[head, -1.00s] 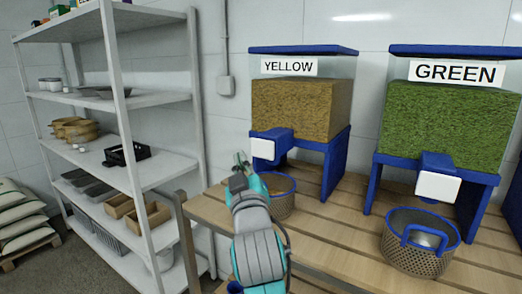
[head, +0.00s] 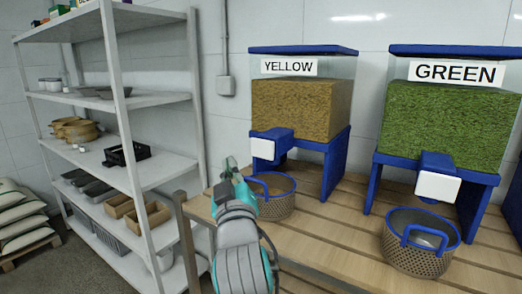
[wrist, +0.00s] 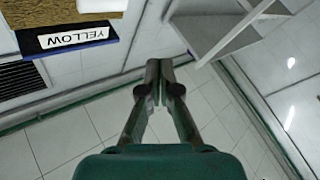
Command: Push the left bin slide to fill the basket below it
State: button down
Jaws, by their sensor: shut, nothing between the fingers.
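The left bin, labelled YELLOW (head: 296,108), holds yellow-brown grain on a blue stand. Its slide (head: 263,149), blue with a white front face, sticks out at the bottom front. A perforated basket (head: 277,206) with a blue rim stands on the table below it; its left part is hidden by my arm. In the wrist view the fingertips (wrist: 159,66) are together, with the YELLOW label (wrist: 75,37) upside down at upper left.
The GREEN bin (head: 447,122) stands to the right with its own slide (head: 437,186) and basket (head: 418,255). The slatted table (head: 325,235) is bare between the baskets. A grey shelf unit (head: 130,100) with trays and boxes stands at the left. Sacks (head: 20,220) lie at far left.

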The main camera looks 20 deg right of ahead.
aim_at(259, 147)
jog(key=shift+w+d, duration=0.85)
jog(key=shift+d, duration=0.35)
jog(key=shift+w+d, duration=0.85)
jog(key=shift+d, duration=0.35)
jog(key=shift+w+d, duration=0.85)
jog(key=shift+d, duration=0.35)
jog(key=shift+w+d, duration=0.1)
jog(key=shift+w+d, duration=0.15)
jog(key=shift+d, duration=0.05)
jog(key=shift+w+d, duration=0.6)
jog(key=shift+d, duration=0.25)
dwell(0.3)
jog(key=shift+a, duration=0.1)
jog(key=shift+s+a, duration=0.85)
jog(key=shift+a, duration=0.2)
jog(key=shift+s+a, duration=0.75)
jog(key=shift+a, duration=0.25)
jog(key=shift+s+a, duration=0.7)
jog(key=shift+a, duration=0.3)
